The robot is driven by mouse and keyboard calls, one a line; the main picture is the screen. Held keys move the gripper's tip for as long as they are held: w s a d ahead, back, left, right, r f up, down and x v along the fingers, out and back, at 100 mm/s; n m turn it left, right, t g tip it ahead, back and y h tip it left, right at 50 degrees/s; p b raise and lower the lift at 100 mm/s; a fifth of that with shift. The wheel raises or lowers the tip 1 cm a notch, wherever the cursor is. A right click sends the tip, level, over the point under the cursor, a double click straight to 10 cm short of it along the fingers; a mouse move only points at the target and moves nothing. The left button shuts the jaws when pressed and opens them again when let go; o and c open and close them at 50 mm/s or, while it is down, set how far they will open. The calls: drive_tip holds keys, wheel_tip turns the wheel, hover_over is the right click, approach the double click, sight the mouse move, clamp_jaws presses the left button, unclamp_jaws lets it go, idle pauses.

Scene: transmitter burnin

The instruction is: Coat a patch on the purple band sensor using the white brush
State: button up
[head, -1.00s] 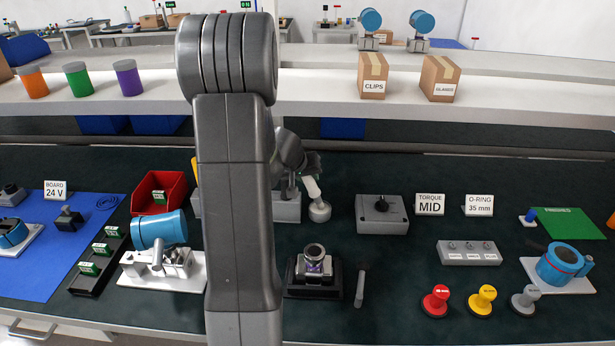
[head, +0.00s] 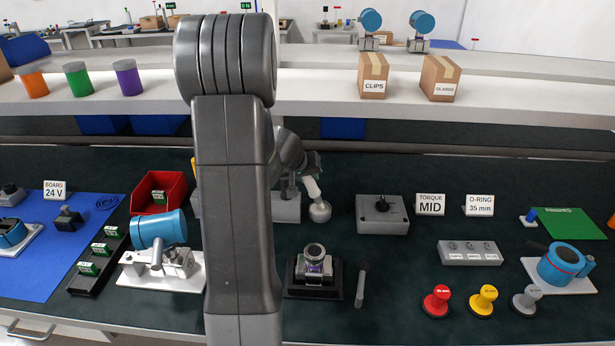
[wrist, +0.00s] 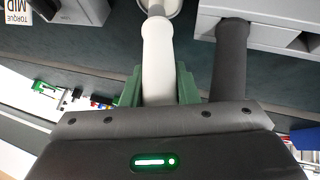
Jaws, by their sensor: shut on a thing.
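The white brush is in my gripper (head: 311,172). Its pale handle (wrist: 158,62) runs between the green finger pads in the wrist view, and its wide round end (head: 319,211) hangs low, just right of a grey block, in the head view. I cannot tell whether that end touches anything. The sensor with the purple band (head: 315,266) sits on a black stand nearer the front, below and apart from the brush. Its round top faces up. My arm hides part of the gripper in the head view.
The grey block (head: 287,208) stands beside the brush, and a dark handle (wrist: 230,62) is close to my gripper in the wrist view. A dark tool (head: 361,287) is right of the stand. A grey box with a knob (head: 382,214) is further right.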

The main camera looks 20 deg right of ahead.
idle(0.4)
drive_tip(key=shift+r+p, duration=2.55)
drive_tip(key=shift+r, duration=0.9)
